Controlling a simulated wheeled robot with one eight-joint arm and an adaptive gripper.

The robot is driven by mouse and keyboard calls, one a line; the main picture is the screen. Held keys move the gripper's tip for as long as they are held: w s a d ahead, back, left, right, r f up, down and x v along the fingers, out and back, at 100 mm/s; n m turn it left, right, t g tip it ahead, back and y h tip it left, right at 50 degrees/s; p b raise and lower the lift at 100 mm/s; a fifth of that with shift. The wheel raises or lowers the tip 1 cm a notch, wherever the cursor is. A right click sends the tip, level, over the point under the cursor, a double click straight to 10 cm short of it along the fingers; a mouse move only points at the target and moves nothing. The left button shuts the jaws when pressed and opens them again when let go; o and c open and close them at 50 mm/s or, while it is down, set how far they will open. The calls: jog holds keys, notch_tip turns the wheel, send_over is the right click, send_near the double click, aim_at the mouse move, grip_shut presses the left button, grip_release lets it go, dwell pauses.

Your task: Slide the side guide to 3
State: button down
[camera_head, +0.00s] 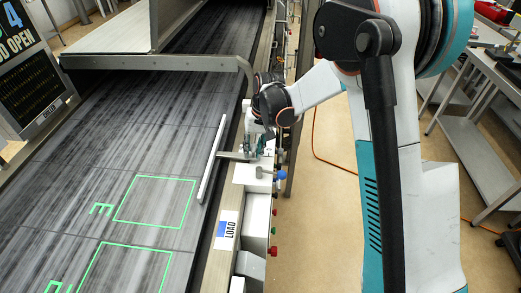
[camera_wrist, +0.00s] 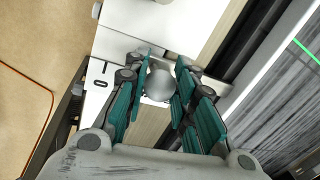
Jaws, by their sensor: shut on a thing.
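The side guide (camera_head: 212,162) is a pale straight bar along the right side of the dark belt, joined to a short arm that runs right toward the machine's edge. My gripper (camera_head: 255,150) is over the white edge housing at the end of that arm. In the wrist view my gripper (camera_wrist: 160,88) has its teal fingers closed on both sides of a round grey knob (camera_wrist: 159,82). The number 3 is not readable in either view.
The belt (camera_head: 100,150) carries green projected outlines. A metal hood bar (camera_head: 160,63) crosses it behind the guide. A metal table (camera_head: 480,120) stands right, past open floor.

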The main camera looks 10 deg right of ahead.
jog(key=shift+d, duration=0.15)
jog(key=c, duration=1.3)
grip_release()
jog(key=shift+r, duration=0.1)
notch_tip(320, 180, up, 12)
jog(key=d, duration=0.2)
jog(key=shift+d, duration=0.15)
jog(key=shift+f, duration=0.2)
